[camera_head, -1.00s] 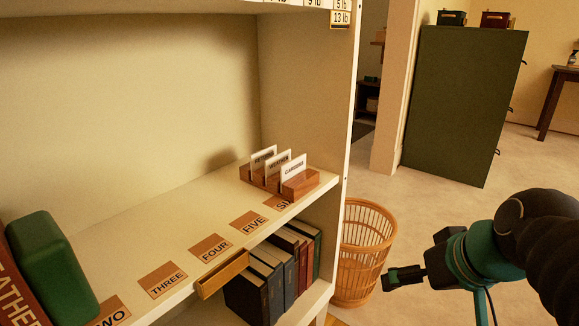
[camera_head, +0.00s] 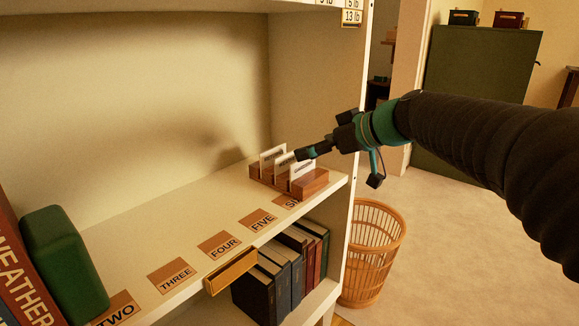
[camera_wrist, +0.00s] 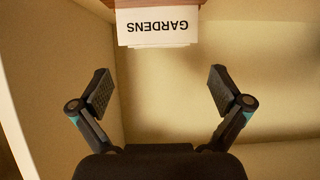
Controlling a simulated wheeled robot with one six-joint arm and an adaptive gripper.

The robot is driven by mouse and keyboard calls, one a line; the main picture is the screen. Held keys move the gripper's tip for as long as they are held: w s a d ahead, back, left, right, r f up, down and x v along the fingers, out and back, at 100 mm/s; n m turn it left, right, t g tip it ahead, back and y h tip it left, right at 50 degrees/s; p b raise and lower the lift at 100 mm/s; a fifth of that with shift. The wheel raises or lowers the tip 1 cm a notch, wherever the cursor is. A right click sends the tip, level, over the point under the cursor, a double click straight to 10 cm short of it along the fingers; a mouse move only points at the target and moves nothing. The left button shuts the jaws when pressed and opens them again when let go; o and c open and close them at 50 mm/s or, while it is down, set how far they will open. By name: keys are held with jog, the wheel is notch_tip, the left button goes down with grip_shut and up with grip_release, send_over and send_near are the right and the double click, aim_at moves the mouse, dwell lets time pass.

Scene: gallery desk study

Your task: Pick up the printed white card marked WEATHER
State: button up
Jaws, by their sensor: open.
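Three white printed cards stand upright in slots of a wooden holder (camera_head: 318,183) at the right end of the shelf. The middle card (camera_head: 283,161), whose print read as WEATHER a second ago, is now partly covered by my gripper. The front card, GARDENS (camera_head: 303,171), also shows upside down at the top of the wrist view (camera_wrist: 158,27) and hides most of the cards behind it. My gripper (camera_wrist: 160,90) is open and empty, its fingers wide apart. In the head view it is just above the cards (camera_head: 306,153).
A back card (camera_head: 267,157) stands behind the middle one. The shelf's upright side panel (camera_head: 357,120) is close right of the holder. Books (camera_head: 268,290) stand on the shelf below. A wicker basket (camera_head: 372,250) stands on the floor. Shelf space left of the holder is clear.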

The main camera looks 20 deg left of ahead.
aim_at(288, 156)
jog(key=x, duration=0.9)
jog(key=shift+w+f, duration=0.15)
jog(key=c, duration=0.5)
